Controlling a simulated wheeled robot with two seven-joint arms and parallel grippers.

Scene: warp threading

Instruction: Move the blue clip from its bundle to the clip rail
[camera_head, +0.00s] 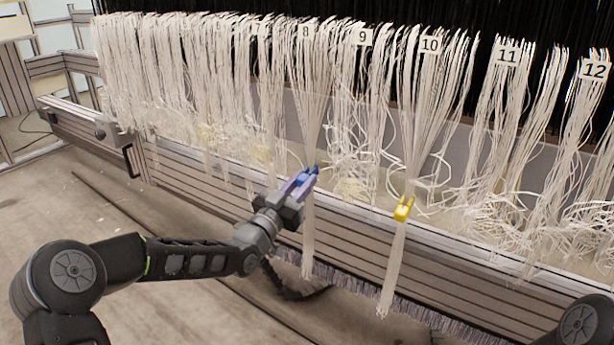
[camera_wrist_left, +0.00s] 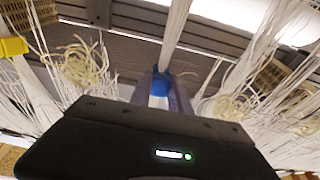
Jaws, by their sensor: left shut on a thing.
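The blue clip (camera_head: 309,173) is on the hanging white thread bundle (camera_head: 310,120) labelled 8. The bundle gathers at the clip, and its tail hangs below. My left gripper (camera_head: 303,181) is at the clip with its purple fingers shut on it. The left wrist view shows the blue clip (camera_wrist_left: 160,84) between the fingers, with white threads running through or behind it. My right gripper is out of view. I cannot tell for certain which beam is the clip rail.
A yellow clip (camera_head: 403,208) gathers bundle 10 to the right; it also shows in the left wrist view (camera_wrist_left: 12,46). Loose tangled threads lie along the grooved grey beam (camera_head: 210,175). A beam with a black handle (camera_head: 130,152) is at left. The floor in front is mostly open.

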